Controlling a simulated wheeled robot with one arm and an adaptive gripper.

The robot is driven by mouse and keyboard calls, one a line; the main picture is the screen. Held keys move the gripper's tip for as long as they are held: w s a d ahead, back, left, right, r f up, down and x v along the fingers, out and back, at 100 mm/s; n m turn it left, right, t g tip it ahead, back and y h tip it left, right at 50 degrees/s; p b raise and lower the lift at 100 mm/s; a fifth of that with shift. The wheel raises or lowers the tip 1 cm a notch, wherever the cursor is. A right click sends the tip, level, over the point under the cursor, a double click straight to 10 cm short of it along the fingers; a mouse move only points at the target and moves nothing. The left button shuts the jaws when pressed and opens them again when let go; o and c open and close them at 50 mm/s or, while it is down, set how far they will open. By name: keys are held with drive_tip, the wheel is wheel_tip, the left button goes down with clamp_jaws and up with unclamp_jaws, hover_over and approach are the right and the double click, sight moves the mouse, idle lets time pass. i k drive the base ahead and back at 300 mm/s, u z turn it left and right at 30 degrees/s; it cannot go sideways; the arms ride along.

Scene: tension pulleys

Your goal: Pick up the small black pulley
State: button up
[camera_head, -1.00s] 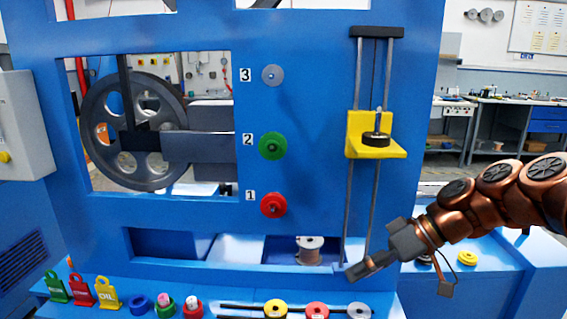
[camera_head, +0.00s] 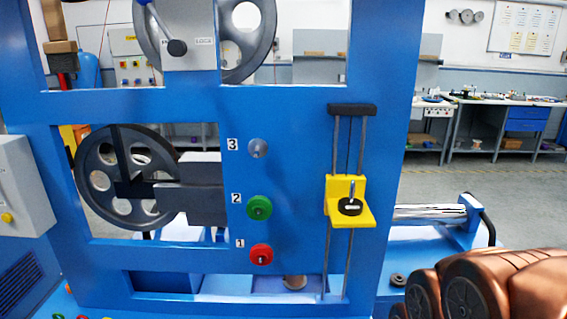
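A small black ring-shaped piece (camera_head: 398,280), which looks like a small black pulley, lies flat on the blue surface right of the blue frame, just above my copper-coloured arm links. I cannot tell for sure which of the two is the task's pulley. My gripper is out of view; only my arm links show at the lower right.
The blue frame (camera_head: 290,110) stands upright ahead. It carries a grey disc (camera_head: 258,148), a green pulley (camera_head: 259,207) and a red pulley (camera_head: 261,254) beside numbers 3, 2 and 1. A metal roller (camera_head: 430,212) lies behind at the right. Workbenches stand at the back.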

sight(398, 280)
drive_tip(key=u, duration=3.65)
drive_tip(key=k, duration=1.55)
drive_tip(key=z, duration=1.9)
